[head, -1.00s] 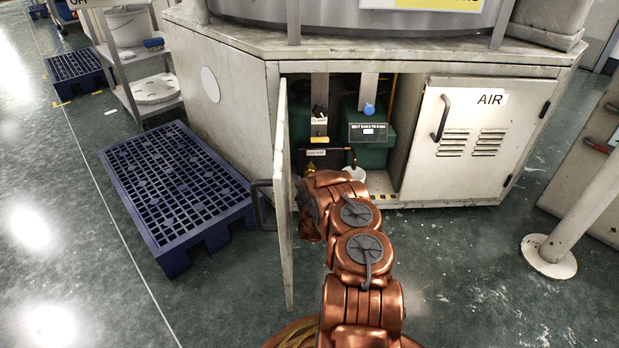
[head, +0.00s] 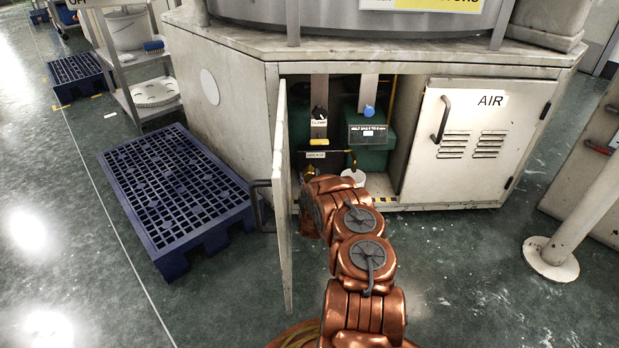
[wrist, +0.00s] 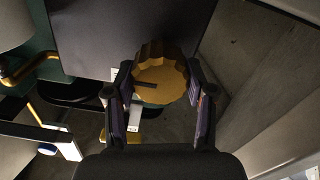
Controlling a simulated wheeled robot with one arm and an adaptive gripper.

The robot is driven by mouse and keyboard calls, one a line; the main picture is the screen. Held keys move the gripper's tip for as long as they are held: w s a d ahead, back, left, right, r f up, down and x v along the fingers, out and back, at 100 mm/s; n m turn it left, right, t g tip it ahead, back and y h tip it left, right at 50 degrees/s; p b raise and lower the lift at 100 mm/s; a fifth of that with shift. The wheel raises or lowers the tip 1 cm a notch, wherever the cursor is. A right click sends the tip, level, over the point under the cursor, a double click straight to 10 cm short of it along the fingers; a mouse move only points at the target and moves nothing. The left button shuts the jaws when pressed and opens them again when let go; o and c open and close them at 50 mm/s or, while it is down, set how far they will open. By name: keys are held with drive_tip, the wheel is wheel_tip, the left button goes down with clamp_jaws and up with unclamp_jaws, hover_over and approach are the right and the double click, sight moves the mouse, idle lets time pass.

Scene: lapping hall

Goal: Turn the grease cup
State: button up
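The grease cup (wrist: 162,82) is a brass-coloured round cap with a scalloped rim and a dark slot-like mark on its face. In the wrist view it sits between the tips of my gripper (wrist: 161,85). One finger is on each side, and both tips appear to press on its rim. In the head view my copper-coloured arm reaches into the open cabinet bay. There my gripper and most of the cup are hidden behind the arm and the open door.
The open cabinet door (head: 283,200) stands just left of my arm. The closed AIR door (head: 480,140) is to the right. Inside are a black knob (head: 319,114), a blue knob (head: 369,110) and a white cup (head: 353,177). A blue pallet (head: 175,190) lies left.

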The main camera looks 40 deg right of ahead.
drive_tip(key=c, duration=0.5)
drive_tip(key=shift+r+p, duration=0.15)
drive_tip(key=shift+p, duration=0.5)
